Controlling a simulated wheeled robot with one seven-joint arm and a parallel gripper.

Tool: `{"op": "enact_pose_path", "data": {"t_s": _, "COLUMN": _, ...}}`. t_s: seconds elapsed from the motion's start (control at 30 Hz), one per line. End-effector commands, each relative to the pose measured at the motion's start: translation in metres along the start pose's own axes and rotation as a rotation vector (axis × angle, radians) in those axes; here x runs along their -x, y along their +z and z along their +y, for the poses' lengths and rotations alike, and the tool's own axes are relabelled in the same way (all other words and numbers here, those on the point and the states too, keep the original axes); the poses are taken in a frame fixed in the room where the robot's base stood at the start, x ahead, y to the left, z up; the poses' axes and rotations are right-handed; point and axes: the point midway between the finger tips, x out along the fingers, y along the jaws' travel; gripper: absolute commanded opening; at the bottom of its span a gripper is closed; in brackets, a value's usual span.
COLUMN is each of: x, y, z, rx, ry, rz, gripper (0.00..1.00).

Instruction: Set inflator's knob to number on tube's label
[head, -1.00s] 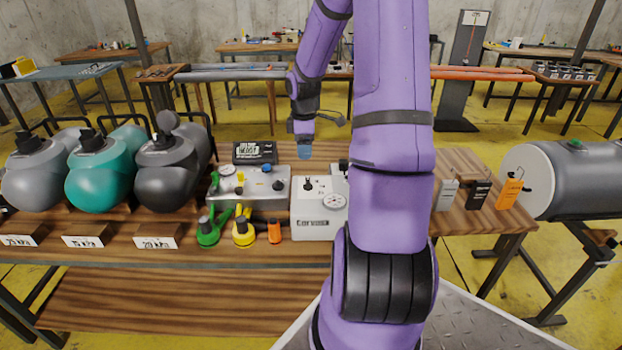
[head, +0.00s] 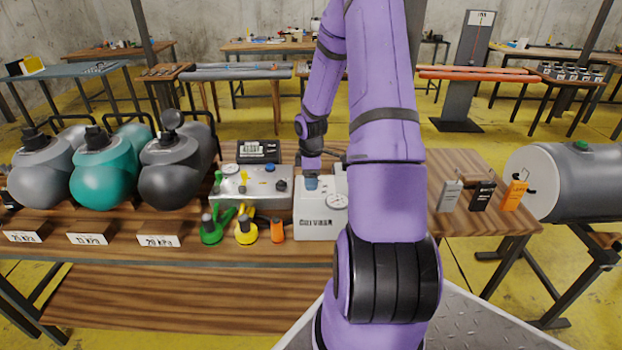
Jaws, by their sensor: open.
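A white box (head: 317,225) with dark lettering and a round dial (head: 337,201) stands at the front middle of the table, partly behind my arm; it looks like the inflator. A large grey tube (head: 575,180) with a green cap lies at the right. Grey, teal and black tanks stand at the left, with white labels before them; the black tank's label (head: 159,241) seems to read 20 kPa.
A metal panel (head: 250,197) with small knobs stands left of the box, with a black display (head: 258,151) behind. Green, yellow and orange fittings (head: 245,230) stand in front. Grey, black and orange tags (head: 514,193) stand at the table's right.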

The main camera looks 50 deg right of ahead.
Motion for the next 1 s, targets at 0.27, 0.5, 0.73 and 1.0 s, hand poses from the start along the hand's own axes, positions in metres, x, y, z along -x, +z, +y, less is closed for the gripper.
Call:
{"op": "enact_pose_path", "data": {"t_s": 0.27, "x": -0.0021, "y": -0.0002, "z": 0.0000, "rx": 0.000, "ry": 0.000, "rz": 0.000, "gripper": 0.62}}
{"op": "enact_pose_path", "data": {"t_s": 0.5, "x": -0.0019, "y": -0.0002, "z": 0.0000, "rx": 0.000, "ry": 0.000, "rz": 0.000, "gripper": 0.14}}
{"op": "enact_pose_path", "data": {"t_s": 0.73, "x": -0.0018, "y": -0.0003, "z": 0.0001, "rx": -0.009, "ry": 0.000, "rz": 0.000, "gripper": 0.13}}
{"op": "enact_pose_path", "data": {"t_s": 1.0, "x": -0.0016, "y": -0.0005, "z": 0.0001, "rx": -0.111, "ry": 0.001, "rz": 0.000, "gripper": 0.13}}
